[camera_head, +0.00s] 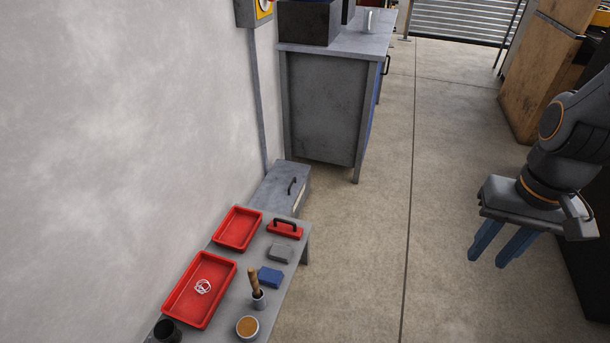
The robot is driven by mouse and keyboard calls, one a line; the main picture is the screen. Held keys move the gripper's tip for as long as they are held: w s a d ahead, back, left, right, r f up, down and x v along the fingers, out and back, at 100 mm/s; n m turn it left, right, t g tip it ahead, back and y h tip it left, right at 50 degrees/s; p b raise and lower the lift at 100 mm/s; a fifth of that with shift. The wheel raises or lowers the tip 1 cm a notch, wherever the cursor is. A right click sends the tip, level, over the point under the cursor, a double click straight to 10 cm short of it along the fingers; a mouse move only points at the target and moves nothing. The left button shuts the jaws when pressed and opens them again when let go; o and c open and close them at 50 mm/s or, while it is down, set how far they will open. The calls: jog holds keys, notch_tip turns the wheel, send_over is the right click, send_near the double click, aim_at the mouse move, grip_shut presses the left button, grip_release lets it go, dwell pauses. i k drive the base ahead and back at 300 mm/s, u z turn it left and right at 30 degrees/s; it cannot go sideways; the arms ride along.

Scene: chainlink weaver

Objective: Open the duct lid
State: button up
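A grey cabinet (322,110) stands behind. The middle floor (370,240) is clear.

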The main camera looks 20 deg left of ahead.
aim_at(277, 193)
jog(key=u, duration=0.45)
jog(key=i, duration=0.9)
jog(key=u, duration=0.8)
